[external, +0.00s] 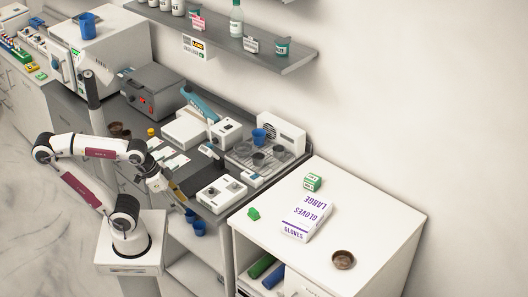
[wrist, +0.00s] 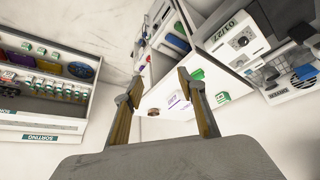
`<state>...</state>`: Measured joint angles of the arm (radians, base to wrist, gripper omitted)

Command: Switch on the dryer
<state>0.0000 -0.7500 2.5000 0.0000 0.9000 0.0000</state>
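The likely dryer is a white unit with a round fan grille (external: 280,133) at the back right of the grey bench, behind a wire rack (external: 243,158) holding several cups. In the wrist view the grille unit (wrist: 306,76) shows at the right edge. A small white box (external: 251,180) sits at the rack's front; its switch is too small to read. My gripper (external: 160,185) is over the bench's front edge, left of the rack and apart from it. In the wrist view my gripper (wrist: 160,80) has its two fingers spread, with nothing between them.
A white box with knobs (external: 222,193) stands on the bench between my gripper and the rack's front. Blue cups (external: 198,228) are below the bench edge. A white cabinet (external: 385,225) carries a gloves box (external: 305,217) and a brown bowl (external: 343,260). A shelf (external: 285,62) overhangs the bench.

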